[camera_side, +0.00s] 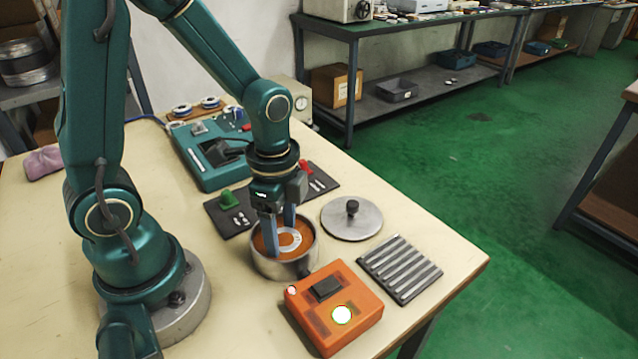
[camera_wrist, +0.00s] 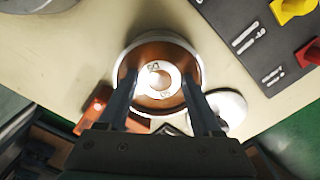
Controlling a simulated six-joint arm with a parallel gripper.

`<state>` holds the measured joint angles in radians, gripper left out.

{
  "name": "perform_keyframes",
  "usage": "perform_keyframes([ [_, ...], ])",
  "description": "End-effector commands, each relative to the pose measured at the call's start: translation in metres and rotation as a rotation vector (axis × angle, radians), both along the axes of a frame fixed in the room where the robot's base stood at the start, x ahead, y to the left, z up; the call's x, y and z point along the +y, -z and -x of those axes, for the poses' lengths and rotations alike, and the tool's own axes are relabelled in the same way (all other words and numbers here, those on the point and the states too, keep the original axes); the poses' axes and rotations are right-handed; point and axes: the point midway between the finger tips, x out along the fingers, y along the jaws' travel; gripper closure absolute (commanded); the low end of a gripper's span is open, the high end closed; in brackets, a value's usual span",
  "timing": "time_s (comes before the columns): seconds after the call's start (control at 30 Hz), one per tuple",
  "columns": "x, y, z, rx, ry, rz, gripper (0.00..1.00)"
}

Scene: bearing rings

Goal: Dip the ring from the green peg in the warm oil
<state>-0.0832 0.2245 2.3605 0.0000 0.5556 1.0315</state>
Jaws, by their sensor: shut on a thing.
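A pale metal ring (camera_side: 290,240) with dark marks on its face lies flat inside the metal pot (camera_side: 285,268) of orange-brown oil. It also shows in the wrist view (camera_wrist: 170,74), with oil around it. My gripper (camera_side: 281,238) points down into the pot, its two fingers shut on the ring from opposite sides. In the wrist view my gripper (camera_wrist: 160,88) has the ring between its fingertips. The ring sits at about the oil's surface; I cannot tell how deep. The green peg (camera_side: 228,200) stands on a dark board and shows no ring.
The pot's lid (camera_side: 352,219) lies right of the pot. An orange box (camera_side: 345,290) with a bright lit disc is in front, beside a ribbed dark rack (camera_side: 400,270). A red peg (camera_side: 305,168) and a teal device (camera_side: 205,160) stand behind. The table's left side is mostly clear.

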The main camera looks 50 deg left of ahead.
Motion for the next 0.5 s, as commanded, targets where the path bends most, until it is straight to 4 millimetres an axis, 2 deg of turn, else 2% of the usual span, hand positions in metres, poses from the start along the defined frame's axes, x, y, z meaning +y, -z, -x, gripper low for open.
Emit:
perform_keyframes([
  [0.5,0.0000,0.0099,0.0004,0.001,0.000,0.000,1.00],
])
